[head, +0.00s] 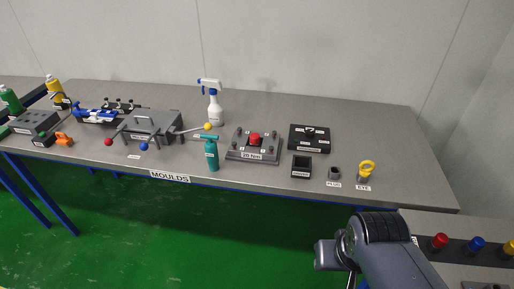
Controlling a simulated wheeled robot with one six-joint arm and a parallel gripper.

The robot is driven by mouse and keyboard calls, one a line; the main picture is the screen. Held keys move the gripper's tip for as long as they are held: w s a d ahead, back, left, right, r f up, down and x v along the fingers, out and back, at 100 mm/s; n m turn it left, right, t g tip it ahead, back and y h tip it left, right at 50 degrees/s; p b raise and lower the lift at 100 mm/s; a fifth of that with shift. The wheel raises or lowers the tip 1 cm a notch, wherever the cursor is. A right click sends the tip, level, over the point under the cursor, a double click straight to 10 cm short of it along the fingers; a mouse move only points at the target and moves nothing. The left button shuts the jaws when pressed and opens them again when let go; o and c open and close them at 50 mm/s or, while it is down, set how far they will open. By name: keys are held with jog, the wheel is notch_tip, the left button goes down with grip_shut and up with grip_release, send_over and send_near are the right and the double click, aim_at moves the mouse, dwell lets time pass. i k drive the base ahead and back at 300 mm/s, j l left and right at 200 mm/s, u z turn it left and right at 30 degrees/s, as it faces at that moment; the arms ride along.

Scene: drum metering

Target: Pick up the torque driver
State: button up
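A teal tool (211,154) with a crossbar-like top stands upright near the front edge of the table, left of the block labelled 20 Nm; it looks like the torque driver, but its own label is too small to read. Part of my dark grey arm shows at the bottom right, apart from the teal tool and in front of the table. No fingers of my gripper can be made out.
The grey table (385,135) carries the 20 Nm block (240,152) with a red knob, a white spray bottle (215,106), a grey mould box (155,122) and a yellow eye (366,171). A second surface with coloured knobs (476,243) is at lower right.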

aim_at(211, 153)
jog(key=i+j+z, duration=0.1)
jog(key=i+j, duration=0.65)
jog(key=i, duration=0.15)
